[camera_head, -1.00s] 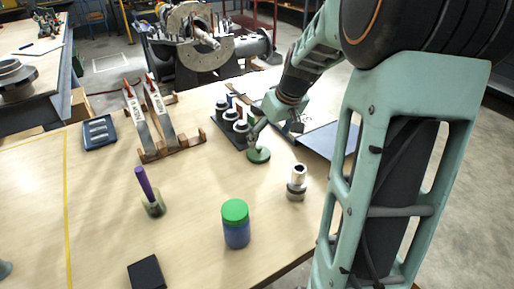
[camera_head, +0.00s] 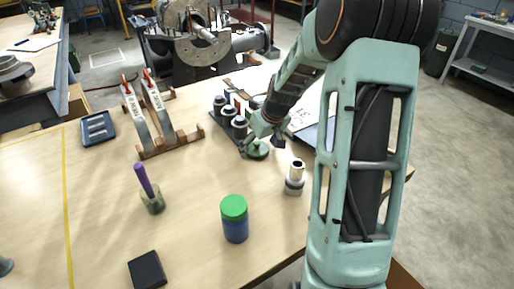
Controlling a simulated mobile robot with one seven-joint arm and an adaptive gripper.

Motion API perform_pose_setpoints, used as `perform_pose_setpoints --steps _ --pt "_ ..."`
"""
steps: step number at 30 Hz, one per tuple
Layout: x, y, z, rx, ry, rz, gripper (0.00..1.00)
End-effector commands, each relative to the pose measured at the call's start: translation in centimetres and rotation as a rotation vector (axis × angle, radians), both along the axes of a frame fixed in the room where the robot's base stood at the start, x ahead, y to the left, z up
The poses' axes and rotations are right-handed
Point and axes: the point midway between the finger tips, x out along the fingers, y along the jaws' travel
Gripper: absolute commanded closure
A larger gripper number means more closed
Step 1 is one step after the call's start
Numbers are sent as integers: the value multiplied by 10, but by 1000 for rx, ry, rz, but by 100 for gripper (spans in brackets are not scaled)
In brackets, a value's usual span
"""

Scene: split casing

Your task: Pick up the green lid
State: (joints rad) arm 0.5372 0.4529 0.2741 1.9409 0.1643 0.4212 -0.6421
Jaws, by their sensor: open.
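A blue jar (camera_head: 236,231) with a bright green lid (camera_head: 234,206) on top stands upright at the front middle of the table. A darker green disc (camera_head: 257,152) lies farther back, beside the black rack. My gripper (camera_head: 264,143) is open right at this disc, with its fingers pointing down around or just above it. I cannot tell whether they touch it. The gripper partly covers the disc. The jar with its bright green lid is clear of the gripper.
A metal cylinder (camera_head: 294,178) stands right of the disc. The black rack (camera_head: 228,128) with several parts is just left of my gripper. A purple-handled tool (camera_head: 147,184) in a holder, a black box (camera_head: 147,270) and a wooden stand (camera_head: 156,149) are farther left. Bare tabletop lies between.

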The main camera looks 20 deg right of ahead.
Motion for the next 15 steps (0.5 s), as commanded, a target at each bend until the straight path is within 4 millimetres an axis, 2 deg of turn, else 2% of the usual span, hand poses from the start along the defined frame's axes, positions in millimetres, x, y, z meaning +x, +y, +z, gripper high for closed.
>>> perform_pose_setpoints --steps 4,12,15 --pt "0 0 0 0 0 0 24" --pt "0 0 0 0 0 0 54" --pt "0 0 0 0 0 -1 56"
